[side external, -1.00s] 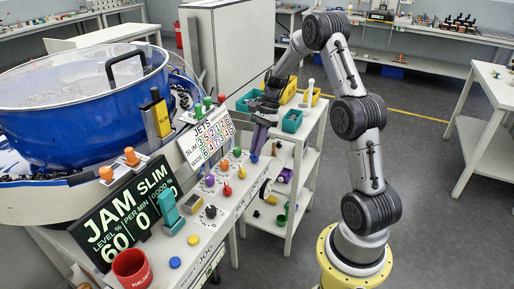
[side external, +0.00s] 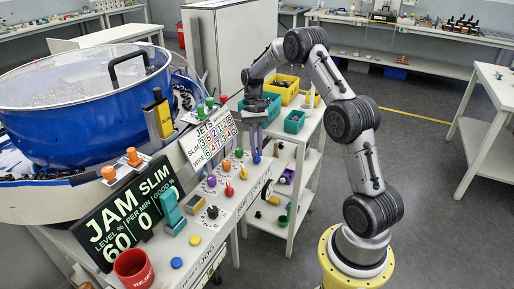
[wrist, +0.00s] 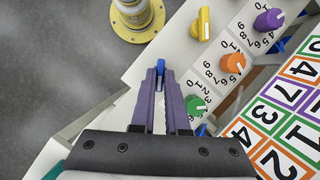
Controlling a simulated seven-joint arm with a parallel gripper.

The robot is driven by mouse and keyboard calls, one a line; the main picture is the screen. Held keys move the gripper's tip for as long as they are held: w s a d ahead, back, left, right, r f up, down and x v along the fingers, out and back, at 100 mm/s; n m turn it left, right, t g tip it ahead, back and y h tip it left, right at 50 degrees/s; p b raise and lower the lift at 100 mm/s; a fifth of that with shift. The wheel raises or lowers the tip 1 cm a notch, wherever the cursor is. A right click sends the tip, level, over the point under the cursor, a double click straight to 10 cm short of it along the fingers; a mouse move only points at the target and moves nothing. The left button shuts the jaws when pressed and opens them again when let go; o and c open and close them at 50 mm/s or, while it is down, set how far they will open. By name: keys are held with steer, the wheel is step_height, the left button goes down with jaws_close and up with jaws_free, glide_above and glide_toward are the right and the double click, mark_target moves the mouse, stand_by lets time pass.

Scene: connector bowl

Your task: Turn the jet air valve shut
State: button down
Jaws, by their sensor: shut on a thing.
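A small blue handle (wrist: 160,66), which looks like the jet air valve, stands at the end of the white bench panel. It also shows in the side view (side external: 256,159), just below my fingers. My gripper (wrist: 160,76) has its two purple fingers closed around the blue handle. In the side view, my gripper (side external: 256,151) points straight down at it. The fingers partly hide the handle, so its exact angle and any marking at its base cannot be read.
Green (wrist: 195,105), orange (wrist: 232,63) and purple (wrist: 269,19) numbered knobs stand beside my fingers. A yellow knob (wrist: 203,22) is farther along the panel. The JETS number board (side external: 211,138) rises close by. A shelf cart with teal (side external: 294,121) and yellow bins stands behind.

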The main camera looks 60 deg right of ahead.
steer(key=shift+w+r+n+h, duration=0.1)
steer(key=shift+n+h, duration=0.2)
steer(key=shift+n, duration=0.5)
steer(key=c, duration=0.9)
jaws_free()
steer(key=v, duration=1.3)
steer(key=shift+w+d+r, duration=0.1)
steer(key=shift+w+r, duration=0.2)
steer(key=shift+w, duration=0.05)
